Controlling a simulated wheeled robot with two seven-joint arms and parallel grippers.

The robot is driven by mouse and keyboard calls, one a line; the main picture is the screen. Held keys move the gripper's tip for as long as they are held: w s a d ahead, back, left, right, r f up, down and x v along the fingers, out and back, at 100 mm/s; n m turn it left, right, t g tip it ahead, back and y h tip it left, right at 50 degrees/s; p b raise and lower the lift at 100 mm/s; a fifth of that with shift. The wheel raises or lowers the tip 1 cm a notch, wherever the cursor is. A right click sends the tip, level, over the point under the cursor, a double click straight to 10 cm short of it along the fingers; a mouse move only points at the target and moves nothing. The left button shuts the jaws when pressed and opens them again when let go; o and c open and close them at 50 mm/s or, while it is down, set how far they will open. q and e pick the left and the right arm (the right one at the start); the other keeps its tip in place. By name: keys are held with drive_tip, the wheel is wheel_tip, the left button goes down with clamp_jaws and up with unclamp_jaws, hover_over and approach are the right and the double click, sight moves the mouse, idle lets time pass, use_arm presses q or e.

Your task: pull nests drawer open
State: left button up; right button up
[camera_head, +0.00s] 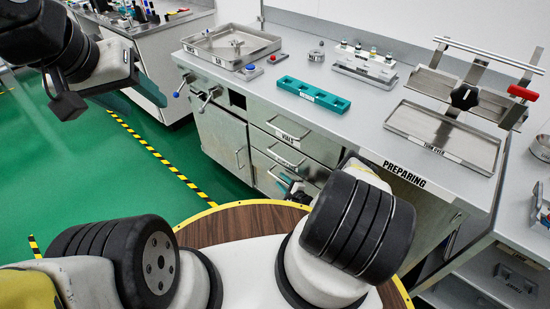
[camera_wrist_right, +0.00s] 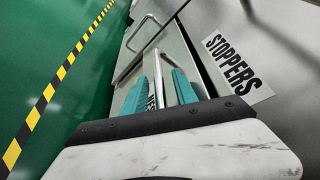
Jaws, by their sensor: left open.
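The nests drawer (camera_head: 270,178) is the lowest in the stack of grey drawers under the PREPARING counter, and it looks closed. In the right wrist view, its partly hidden label (camera_wrist_right: 153,97) shows between my teal fingers. My right gripper (camera_head: 291,184) is at this drawer front with its fingers apart; it also shows in the right wrist view (camera_wrist_right: 158,72). My left gripper (camera_head: 147,106) is open and empty over the green floor at upper left.
The VIALS drawer (camera_head: 300,138) and the stoppers drawer (camera_head: 284,158) are above; the STOPPERS label (camera_wrist_right: 236,68) is close beside my right fingers. A cabinet door (camera_head: 222,140) stands left of the drawers. A teal rack (camera_head: 313,94) and trays are on the counter. The green floor (camera_head: 95,165) is clear.

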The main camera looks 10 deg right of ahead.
clamp_jaws()
idle(1.3)
